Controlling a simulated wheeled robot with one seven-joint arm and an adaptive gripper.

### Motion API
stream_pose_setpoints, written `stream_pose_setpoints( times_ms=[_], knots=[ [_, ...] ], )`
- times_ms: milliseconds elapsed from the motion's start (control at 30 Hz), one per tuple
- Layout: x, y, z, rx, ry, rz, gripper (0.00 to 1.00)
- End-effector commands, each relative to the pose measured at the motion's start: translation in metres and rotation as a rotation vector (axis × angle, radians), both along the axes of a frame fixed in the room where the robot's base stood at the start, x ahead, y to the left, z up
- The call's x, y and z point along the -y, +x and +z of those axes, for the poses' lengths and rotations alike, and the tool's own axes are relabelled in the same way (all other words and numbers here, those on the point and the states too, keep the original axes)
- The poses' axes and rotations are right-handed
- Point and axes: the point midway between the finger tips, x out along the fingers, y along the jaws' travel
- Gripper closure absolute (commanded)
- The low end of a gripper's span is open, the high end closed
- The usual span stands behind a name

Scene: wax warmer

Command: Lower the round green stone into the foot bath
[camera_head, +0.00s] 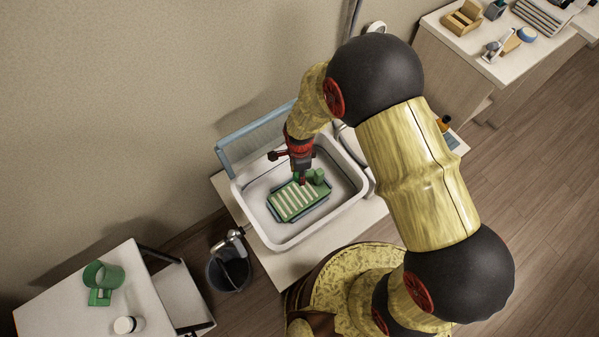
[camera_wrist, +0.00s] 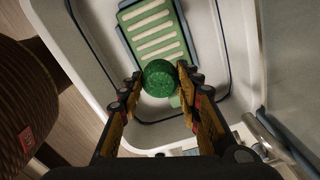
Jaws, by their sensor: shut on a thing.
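The round green stone (camera_wrist: 160,78) is between the fingertips of my gripper (camera_wrist: 158,80) in the wrist view, and the gripper is shut on it. In the head view my gripper (camera_head: 303,178) points down inside the white foot bath (camera_head: 262,233); the stone there is hard to tell from the green shapes around it. The bath's white wall also shows in the wrist view (camera_wrist: 235,50). A green slatted mat (camera_head: 298,200) with pale bars lies on the bath floor, also seen in the wrist view (camera_wrist: 155,28). I cannot tell whether the stone touches the floor.
A blue-grey panel (camera_head: 245,138) stands behind the bath. A dark bucket (camera_head: 228,270) is at its lower left. A white table (camera_head: 95,290) at bottom left holds a green holder (camera_head: 104,278) and a white jar (camera_head: 127,325). A counter with several items (camera_head: 490,30) is at top right.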

Motion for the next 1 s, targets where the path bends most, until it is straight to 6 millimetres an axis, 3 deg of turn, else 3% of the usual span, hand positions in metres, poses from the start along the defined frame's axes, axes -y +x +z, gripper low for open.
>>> stream_pose_setpoints(
  times_ms=[1000],
  knots=[
    [0.0, 0.0, -0.045, 0.0, 0.0, 0.0, 0.96]
  ],
)
